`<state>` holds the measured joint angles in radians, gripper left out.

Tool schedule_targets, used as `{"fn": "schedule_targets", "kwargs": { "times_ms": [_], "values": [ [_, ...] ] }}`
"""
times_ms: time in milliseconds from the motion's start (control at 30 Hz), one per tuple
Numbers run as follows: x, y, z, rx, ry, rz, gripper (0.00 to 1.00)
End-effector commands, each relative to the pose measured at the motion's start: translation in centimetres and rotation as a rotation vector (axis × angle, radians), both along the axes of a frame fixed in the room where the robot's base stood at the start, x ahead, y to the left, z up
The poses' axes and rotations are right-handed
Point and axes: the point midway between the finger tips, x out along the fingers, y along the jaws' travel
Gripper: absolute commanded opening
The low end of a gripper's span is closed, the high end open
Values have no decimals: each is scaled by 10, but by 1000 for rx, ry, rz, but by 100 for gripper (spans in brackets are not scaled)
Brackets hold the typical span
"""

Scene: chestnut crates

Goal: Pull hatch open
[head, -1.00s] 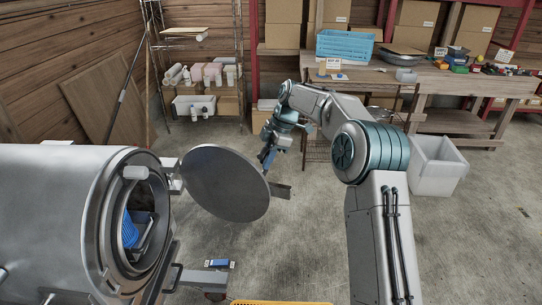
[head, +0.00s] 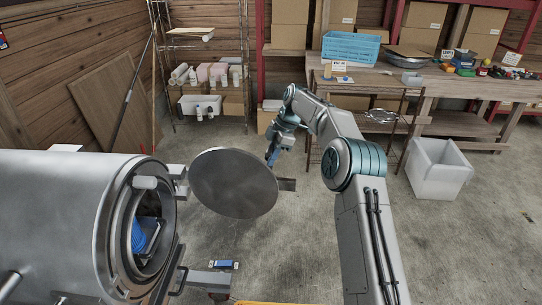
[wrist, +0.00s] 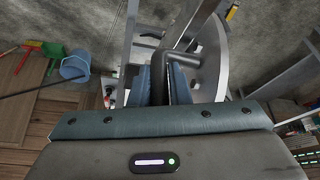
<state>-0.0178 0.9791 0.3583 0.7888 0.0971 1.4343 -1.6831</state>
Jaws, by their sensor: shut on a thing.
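The round grey hatch (head: 235,184) stands swung out from the open mouth of a large metal cylinder (head: 60,215). Its hinge side is near the cylinder's rim. Inside the mouth a blue thing (head: 140,236) shows. My gripper (head: 272,156) is at the far right side of the hatch, partly hidden by it. In the wrist view my gripper (wrist: 160,88) is shut on the hatch's dark bar handle (wrist: 182,57), with the hatch's pale disc (wrist: 212,60) just beyond.
A white bin (head: 437,170) stands on the floor at right. A workbench (head: 470,95) with a blue crate (head: 350,47) lines the back. A wire shelf (head: 205,90) stands at back left. The floor between hatch and shelves is clear. A blue bucket (wrist: 75,66) shows in the wrist view.

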Motion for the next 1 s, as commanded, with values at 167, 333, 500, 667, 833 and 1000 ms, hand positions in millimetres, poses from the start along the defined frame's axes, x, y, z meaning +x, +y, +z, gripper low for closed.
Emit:
{"fn": "schedule_targets", "kwargs": {
  "times_ms": [167, 333, 500, 667, 833, 1000],
  "values": [
    [-1, 3, 1, 4, 1, 2, 27],
    [0, 0, 1, 3, 2, -2, 38],
    [0, -2, 0, 2, 1, -4, 38],
    [2, -5, 5, 1, -1, -5, 38],
    [4, -14, 25, 2, -3, -7, 38],
    [7, -22, 48, 3, -2, -7, 38]
  ]
}}
